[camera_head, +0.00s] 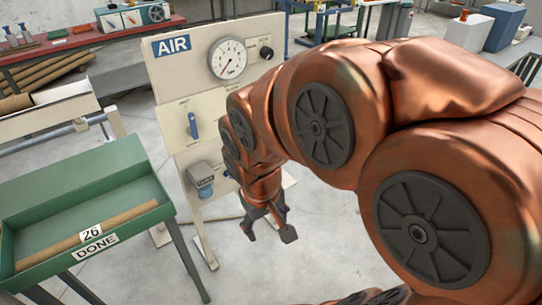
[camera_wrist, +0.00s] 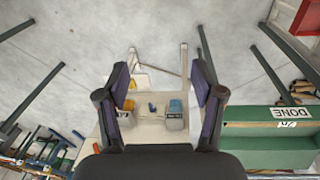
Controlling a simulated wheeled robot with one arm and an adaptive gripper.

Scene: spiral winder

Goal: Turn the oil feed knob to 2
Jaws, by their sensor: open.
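No knob here can be read as the oil feed knob. My arm covers the board's lower right.
A green tray marked DONE (camera_head: 85,172) stands left of the board, holding a brown tube (camera_head: 130,216) and a 26 label. A red bench (camera_head: 105,38) is behind at left. Grey floor is clear around the board's feet.

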